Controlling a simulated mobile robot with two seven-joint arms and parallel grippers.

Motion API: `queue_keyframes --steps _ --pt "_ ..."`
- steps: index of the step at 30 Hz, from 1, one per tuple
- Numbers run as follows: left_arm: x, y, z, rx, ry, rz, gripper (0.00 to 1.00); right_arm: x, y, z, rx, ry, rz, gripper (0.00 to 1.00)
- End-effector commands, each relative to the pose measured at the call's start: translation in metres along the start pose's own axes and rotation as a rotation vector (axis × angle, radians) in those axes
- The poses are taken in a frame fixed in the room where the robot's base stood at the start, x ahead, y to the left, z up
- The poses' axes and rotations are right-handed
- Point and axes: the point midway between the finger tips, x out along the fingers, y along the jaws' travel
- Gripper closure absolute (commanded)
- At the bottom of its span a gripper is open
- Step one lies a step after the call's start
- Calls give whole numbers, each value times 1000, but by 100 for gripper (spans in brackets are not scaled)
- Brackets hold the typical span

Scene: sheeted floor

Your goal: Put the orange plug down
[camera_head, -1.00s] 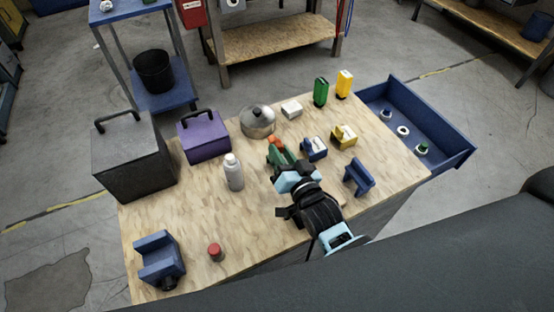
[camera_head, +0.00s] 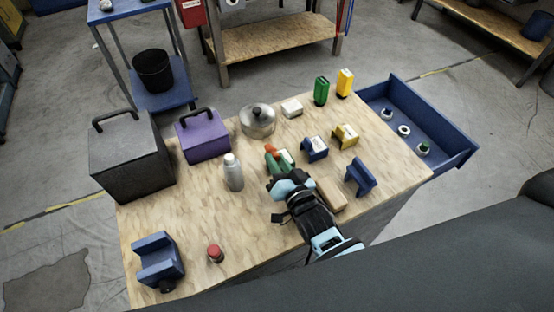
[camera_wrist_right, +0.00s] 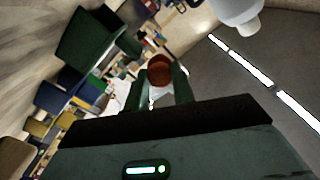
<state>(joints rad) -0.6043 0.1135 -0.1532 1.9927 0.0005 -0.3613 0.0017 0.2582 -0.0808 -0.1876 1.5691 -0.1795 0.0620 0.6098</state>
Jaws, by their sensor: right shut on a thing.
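The orange plug (camera_head: 271,149) is held at the tips of my right gripper (camera_head: 273,157), over the middle of the table. In the right wrist view the plug (camera_wrist_right: 159,70) shows as a round reddish-orange end between the two fingers. The right gripper is shut on it. A green holder (camera_wrist_right: 90,40) is close beside the fingers, to the left in that view. In the head view the gripper partly covers this holder, and I cannot tell whether the plug touches anything below. My left gripper is not in view.
A blue holder (camera_head: 313,149), a yellow holder (camera_head: 344,135) and a wooden block (camera_head: 330,194) stand to the right. A grey bottle (camera_head: 233,173) stands to the left, a lidded pot (camera_head: 257,121) behind. The table (camera_head: 215,213) is clear front left, around a red-topped item (camera_head: 215,253).

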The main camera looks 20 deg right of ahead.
Motion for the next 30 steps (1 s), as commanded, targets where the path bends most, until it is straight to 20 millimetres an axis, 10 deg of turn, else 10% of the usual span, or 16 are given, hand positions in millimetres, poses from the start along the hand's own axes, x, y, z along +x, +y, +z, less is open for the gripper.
queue_keyframes --steps 8,9,14,30 --pt "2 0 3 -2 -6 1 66 0 3 4 0 1 0 100" --pt "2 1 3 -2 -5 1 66 0 2 4 0 1 0 73" --pt "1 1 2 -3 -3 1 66 0 2 4 0 1 0 53" --pt "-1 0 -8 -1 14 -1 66 -17 -3 -6 -2 -2 1 53"
